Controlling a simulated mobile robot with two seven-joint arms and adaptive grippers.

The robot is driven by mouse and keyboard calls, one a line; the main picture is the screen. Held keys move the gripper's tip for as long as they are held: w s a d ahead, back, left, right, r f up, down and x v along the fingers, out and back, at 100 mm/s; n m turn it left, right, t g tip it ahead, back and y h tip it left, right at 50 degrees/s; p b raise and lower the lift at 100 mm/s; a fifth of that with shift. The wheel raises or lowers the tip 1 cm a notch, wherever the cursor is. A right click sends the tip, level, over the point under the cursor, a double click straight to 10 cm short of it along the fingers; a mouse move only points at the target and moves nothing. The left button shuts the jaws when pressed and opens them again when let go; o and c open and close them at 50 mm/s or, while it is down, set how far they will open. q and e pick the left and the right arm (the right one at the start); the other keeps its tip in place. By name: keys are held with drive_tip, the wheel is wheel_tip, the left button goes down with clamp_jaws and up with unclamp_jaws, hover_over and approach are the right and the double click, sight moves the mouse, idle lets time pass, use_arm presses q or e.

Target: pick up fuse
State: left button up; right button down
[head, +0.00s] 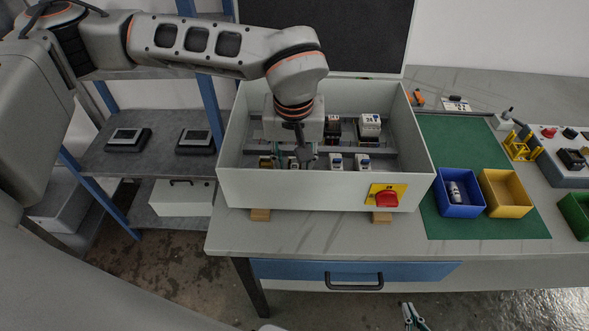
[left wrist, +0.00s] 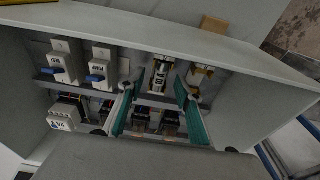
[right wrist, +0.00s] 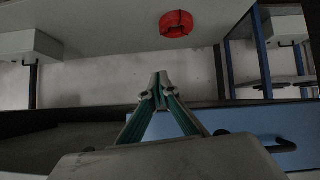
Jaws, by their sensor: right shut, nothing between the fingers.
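My left gripper (head: 293,162) reaches down into the grey enclosure (head: 310,188), over the front row of devices at its left. In the left wrist view its two green fingers (left wrist: 154,92) are spread apart. A pale fuse-like piece in a holder (left wrist: 161,72) shows between and just beyond the fingertips; I cannot tell if they touch it. A second holder (left wrist: 200,76) is beside it, partly behind a finger. My right gripper (head: 411,316) is low in front of the table; in the right wrist view its fingertips (right wrist: 161,92) are together and empty.
Breakers with blue levers (left wrist: 98,72) share the row, with more devices (head: 369,125) behind. The enclosure walls surround the left gripper closely. A blue bin (head: 463,210) holding a small white device and an empty yellow bin (head: 507,207) stand on the green mat (head: 450,150).

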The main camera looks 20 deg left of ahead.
use_arm(q)
drive_tip(key=shift+w+f, duration=0.15)
drive_tip(key=shift+f, duration=0.55)
clamp_jaws()
